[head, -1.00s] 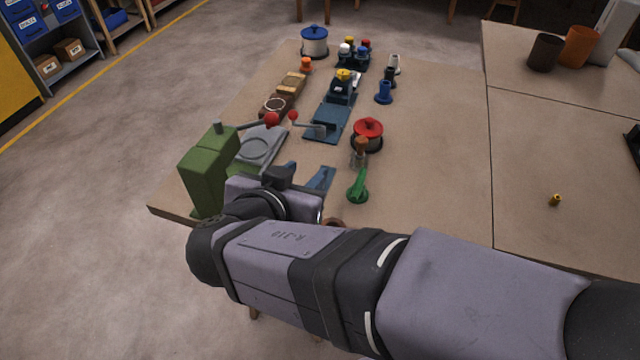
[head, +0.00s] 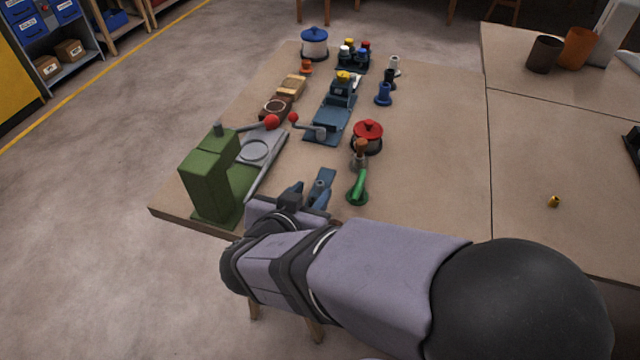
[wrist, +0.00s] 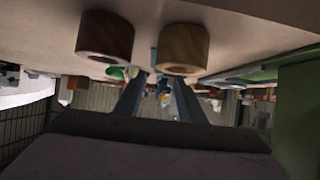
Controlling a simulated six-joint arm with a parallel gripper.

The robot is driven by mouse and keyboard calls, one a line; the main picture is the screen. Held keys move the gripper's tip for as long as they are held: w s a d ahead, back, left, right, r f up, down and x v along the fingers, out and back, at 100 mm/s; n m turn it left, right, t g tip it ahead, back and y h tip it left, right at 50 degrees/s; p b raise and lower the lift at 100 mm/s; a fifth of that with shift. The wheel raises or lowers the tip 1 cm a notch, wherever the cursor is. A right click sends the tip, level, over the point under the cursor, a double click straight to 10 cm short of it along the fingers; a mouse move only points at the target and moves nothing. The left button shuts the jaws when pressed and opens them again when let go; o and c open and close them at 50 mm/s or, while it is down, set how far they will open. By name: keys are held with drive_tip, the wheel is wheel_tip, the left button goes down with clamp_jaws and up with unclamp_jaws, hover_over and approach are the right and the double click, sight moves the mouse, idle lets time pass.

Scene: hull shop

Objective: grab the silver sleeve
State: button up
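I cannot pick out a silver sleeve for certain in either view. In the wrist view, a reddish-brown sleeve (wrist: 105,38) and a tan-brown sleeve (wrist: 184,50) show side by side at the top, against the tabletop. My gripper (wrist: 157,78) is below them in that picture, its two blue-grey fingers apart with nothing clearly held between. In the head view my gripper (head: 307,194) is low over the table's near edge, right of the green press. My arm hides the tabletop below it there.
The green press (head: 208,180) with its grey bed stands left of my gripper. A green-handled tool (head: 358,188) and a red-lidded pot (head: 367,138) stand to the right. A small brass piece (head: 554,201) lies on the right table. The table's middle right is clear.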

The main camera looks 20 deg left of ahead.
sight(320, 183)
drive_tip(key=shift+p+x, duration=0.35)
drive_tip(key=shift+x, duration=1.9)
drive_tip(key=shift+d+r, duration=0.1)
drive_tip(key=shift+c, duration=0.2)
clamp_jaws()
drive_tip(key=shift+r, duration=0.1)
wheel_tip(320, 183, up, 10)
